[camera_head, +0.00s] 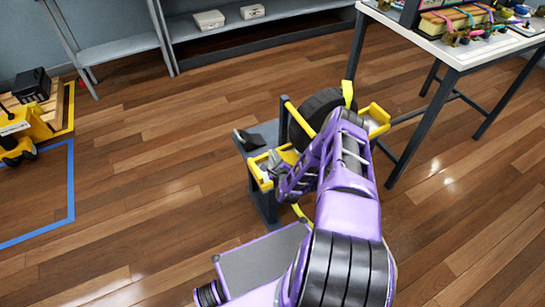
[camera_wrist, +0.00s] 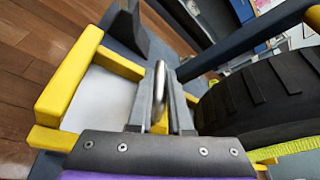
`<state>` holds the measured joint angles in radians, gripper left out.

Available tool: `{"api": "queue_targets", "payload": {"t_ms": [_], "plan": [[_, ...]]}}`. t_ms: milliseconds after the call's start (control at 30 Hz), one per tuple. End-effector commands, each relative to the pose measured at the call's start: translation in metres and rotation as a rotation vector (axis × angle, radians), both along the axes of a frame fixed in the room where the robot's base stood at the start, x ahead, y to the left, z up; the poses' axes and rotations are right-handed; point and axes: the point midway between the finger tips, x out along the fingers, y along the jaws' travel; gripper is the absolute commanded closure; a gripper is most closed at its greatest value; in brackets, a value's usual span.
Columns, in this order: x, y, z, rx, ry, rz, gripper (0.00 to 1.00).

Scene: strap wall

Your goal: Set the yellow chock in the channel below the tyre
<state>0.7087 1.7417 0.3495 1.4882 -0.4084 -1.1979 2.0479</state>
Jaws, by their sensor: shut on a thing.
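The tyre (camera_head: 320,108) is black and stands upright on a dark grey stand (camera_head: 268,132), with a yellow strap on it. In the wrist view the tyre (camera_wrist: 265,98) fills the right side. My gripper (camera_head: 272,166) is low at the left of the tyre. A yellow-edged frame with a pale floor (camera_wrist: 100,100) lies left of the fingers. I cannot tell whether the chock touches it.
A dark wedge-shaped piece (camera_head: 249,139) stands on the stand behind my gripper. A white table (camera_head: 450,50) with straps and small items is at the upper right. Grey shelves (camera_head: 120,48) stand at the back. A yellow cart (camera_head: 30,125) is at left; the floor between is clear.

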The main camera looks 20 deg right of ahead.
Motion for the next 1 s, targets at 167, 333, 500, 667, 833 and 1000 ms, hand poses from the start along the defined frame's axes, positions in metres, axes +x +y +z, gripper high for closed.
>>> {"api": "queue_targets", "payload": {"t_ms": [167,333,500,667,833,1000], "plan": [[0.001,0.0,0.001,-0.002,-0.002,-0.001,0.74],[0.0,0.0,0.001,0.0,-0.001,0.0,0.48],[0.0,0.0,0.0,0.0,-0.001,-0.001,0.48],[-0.004,0.001,0.0,0.002,0.003,0.0,0.48],[-0.025,0.005,0.008,0.003,0.005,-0.002,0.48],[-0.063,0.013,0.021,0.004,0.004,-0.003,0.48]]}}
